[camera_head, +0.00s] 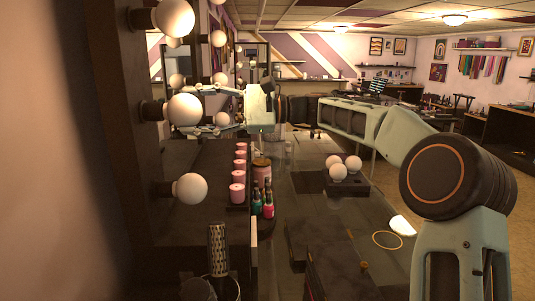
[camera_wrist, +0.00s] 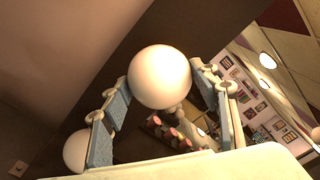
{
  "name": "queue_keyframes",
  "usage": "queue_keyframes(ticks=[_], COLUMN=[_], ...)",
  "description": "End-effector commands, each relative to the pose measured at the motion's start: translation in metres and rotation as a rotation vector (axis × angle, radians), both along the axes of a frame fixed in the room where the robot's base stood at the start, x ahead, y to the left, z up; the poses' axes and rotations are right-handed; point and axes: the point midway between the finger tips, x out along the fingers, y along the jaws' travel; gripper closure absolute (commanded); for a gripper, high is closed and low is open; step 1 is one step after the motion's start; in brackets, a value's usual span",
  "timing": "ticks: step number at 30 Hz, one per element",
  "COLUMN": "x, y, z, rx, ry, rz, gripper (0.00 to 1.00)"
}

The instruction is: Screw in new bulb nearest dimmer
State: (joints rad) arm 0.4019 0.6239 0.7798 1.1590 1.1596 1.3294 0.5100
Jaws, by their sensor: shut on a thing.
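My gripper (camera_head: 192,110) reaches left to the mirror frame (camera_head: 118,120). Its two blue-grey fingers are shut on a round white bulb (camera_head: 184,109), one above and one below in the head view. The wrist view shows the bulb (camera_wrist: 160,76) between the fingertips. The bulb is in front of a dark socket (camera_head: 152,110) on the frame; I cannot tell how far it is threaded. Other white bulbs on the frame are an upper one (camera_head: 175,17), a lower one (camera_head: 190,188) and a farther one (camera_head: 218,38). I cannot make out the dimmer with certainty.
White bulbs (camera_head: 338,172) stand on a dark holder (camera_head: 347,187) on the glossy counter (camera_head: 335,215). Pink candles (camera_head: 237,193) and small colourful bottles (camera_head: 268,210) stand below my gripper. A patterned metal cylinder (camera_head: 217,250) is at the near left.

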Motion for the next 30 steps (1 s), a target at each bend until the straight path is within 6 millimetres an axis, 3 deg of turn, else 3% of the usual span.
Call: queue_keyframes(ticks=[19, 30], x=[0.0006, 0.0005], y=[0.0001, 0.0002], z=[0.004, 0.0021], rx=[-0.006, -0.007], ry=[0.181, 0.197], rz=[-0.003, -0.002], gripper=[0.76, 0.76])
